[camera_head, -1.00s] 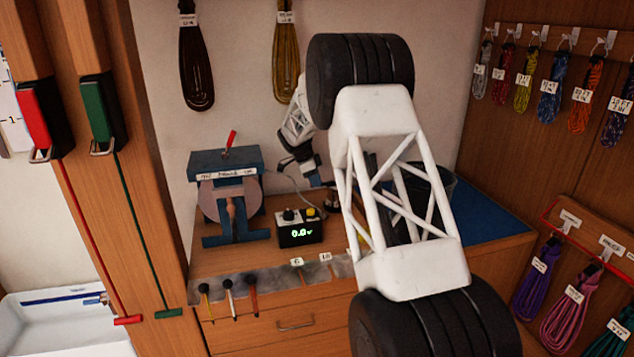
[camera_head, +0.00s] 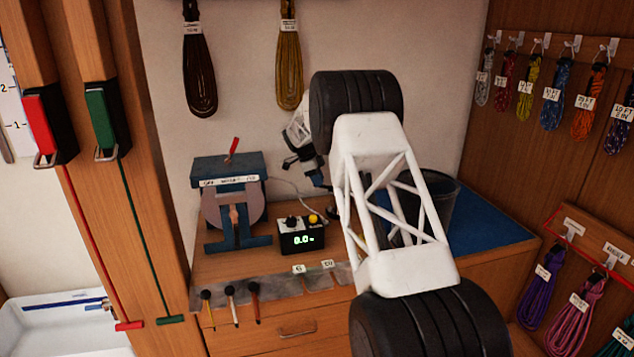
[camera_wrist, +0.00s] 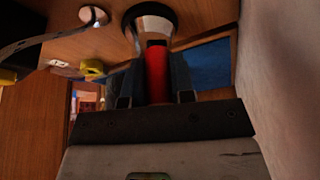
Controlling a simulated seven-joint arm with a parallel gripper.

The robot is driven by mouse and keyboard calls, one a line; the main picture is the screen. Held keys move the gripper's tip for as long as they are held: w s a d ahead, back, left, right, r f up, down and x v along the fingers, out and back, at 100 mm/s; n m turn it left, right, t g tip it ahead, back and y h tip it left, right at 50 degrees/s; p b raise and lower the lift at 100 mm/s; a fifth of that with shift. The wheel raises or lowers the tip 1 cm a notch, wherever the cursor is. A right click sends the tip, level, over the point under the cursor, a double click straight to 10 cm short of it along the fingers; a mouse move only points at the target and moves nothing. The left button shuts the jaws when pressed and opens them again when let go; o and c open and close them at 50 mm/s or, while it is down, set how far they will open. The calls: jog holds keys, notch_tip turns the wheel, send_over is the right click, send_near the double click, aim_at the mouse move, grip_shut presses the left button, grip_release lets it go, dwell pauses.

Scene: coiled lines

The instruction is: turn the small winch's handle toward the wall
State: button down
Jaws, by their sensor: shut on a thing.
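In the wrist view, my gripper (camera_wrist: 158,72) has its two dark fingers on either side of a red grip (camera_wrist: 157,80), shut on it. The red grip appears to be the winch's handle. Its far end meets a shiny, dark-rimmed round metal part (camera_wrist: 150,24), which seems to belong to the small winch. In the head view my gripper (camera_head: 318,181) is low near the back wall, just behind the readout box. My own arm hides most of the winch and handle there, so the handle's angle cannot be told.
A blue stand with a red lever (camera_head: 230,181) and a readout box (camera_head: 302,237) with a yellow knob stand left of my gripper. A dark bucket (camera_head: 441,205) stands to the right, by a blue mat (camera_head: 492,222). The pale wall (camera_wrist: 282,70) is close on the wrist view's right.

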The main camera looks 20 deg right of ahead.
jog(key=shift+w+d+f, duration=0.15)
jog(key=shift+w+d, duration=0.7)
jog(key=shift+d, duration=0.1)
jog(key=shift+f, duration=0.1)
jog(key=shift+f, duration=0.1)
jog(key=c, duration=1)
grip_release()
jog(key=shift+r, duration=0.25)
